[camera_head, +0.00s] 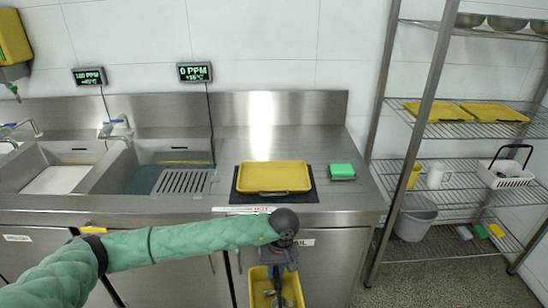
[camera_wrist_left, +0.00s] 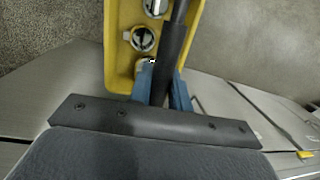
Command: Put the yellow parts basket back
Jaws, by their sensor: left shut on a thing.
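The yellow parts basket (camera_head: 257,290) hangs below my left gripper (camera_head: 278,268) in front of the steel counter, cut off by the bottom of the head view. Round metal parts lie in the basket, and they show more closely in the left wrist view, where the basket's yellow wall (camera_wrist_left: 115,50) is at upper middle. In that view the blue fingers of my left gripper (camera_wrist_left: 165,88) are shut on the basket's dark handle bar (camera_wrist_left: 173,60). My right gripper is not in view.
On the steel counter (camera_head: 380,206) a yellow tray (camera_head: 273,177) lies on a dark mat, beside a green block (camera_head: 342,171). Two sinks (camera_head: 172,170) are at left. A wire rack (camera_head: 458,130) at right holds yellow trays, a white basket (camera_head: 505,172) and a jug. Cabinet doors stand close behind the basket.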

